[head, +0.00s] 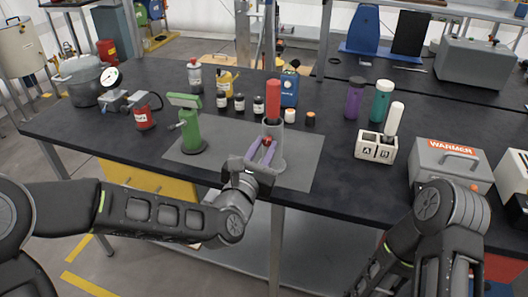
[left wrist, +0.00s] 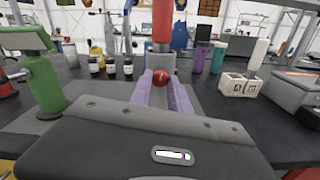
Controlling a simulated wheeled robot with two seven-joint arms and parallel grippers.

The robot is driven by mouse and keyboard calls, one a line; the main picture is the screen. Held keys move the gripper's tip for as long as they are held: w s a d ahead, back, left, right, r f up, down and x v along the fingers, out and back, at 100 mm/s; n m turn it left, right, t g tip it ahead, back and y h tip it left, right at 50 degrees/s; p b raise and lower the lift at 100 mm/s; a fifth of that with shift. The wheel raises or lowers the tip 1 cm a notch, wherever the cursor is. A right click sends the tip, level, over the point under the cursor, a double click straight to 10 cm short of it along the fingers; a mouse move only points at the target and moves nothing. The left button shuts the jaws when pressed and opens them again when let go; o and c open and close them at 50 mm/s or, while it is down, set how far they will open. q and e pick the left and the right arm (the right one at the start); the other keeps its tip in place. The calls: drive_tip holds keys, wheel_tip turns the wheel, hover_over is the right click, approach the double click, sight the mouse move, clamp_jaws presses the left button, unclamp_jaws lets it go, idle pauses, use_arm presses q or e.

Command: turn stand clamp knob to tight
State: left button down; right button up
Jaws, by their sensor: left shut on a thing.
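The stand is a grey upright post (head: 278,151) on a grey mat, with a red cylinder (head: 273,93) at its top. Its knob is a small round red ball (left wrist: 160,77) on the side facing me. My left gripper (head: 264,147) has purple fingers, one on each side of the knob, and is shut on it. In the left wrist view, the knob shows between the fingertips, under the red cylinder. The knob's tightness cannot be read. My right arm shows at the lower right, but its gripper is out of view.
A green stand (head: 192,130) is left of my left gripper on the mat (head: 305,160). Several small dark jars (head: 239,102) and a blue can (head: 289,90) stand behind. A white A/B block (head: 376,148) and a grey warmer (head: 450,165) are to the right.

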use_arm(q)
drive_tip(key=m+b, duration=0.8)
drive_tip(key=m, duration=0.1)
drive_tip(key=shift+f, duration=0.2)
drive_tip(key=m+b, duration=0.2)
drive_tip(key=shift+m, duration=0.3)
drive_tip(key=m+b, duration=0.2)
drive_tip(key=m, duration=0.1)
drive_tip(key=shift+r+m, duration=0.1)
drive_tip(key=shift+m, duration=0.2)
drive_tip(key=m, duration=0.3)
drive_tip(key=shift+r+m, duration=0.1)
drive_tip(key=shift+m, duration=0.3)
drive_tip(key=m, duration=0.4)
drive_tip(key=m+p, duration=0.1)
drive_tip(key=m, duration=0.4)
drive_tip(key=shift+m, duration=0.4)
drive_tip(key=m+p, duration=0.1)
drive_tip(key=m, duration=0.4)
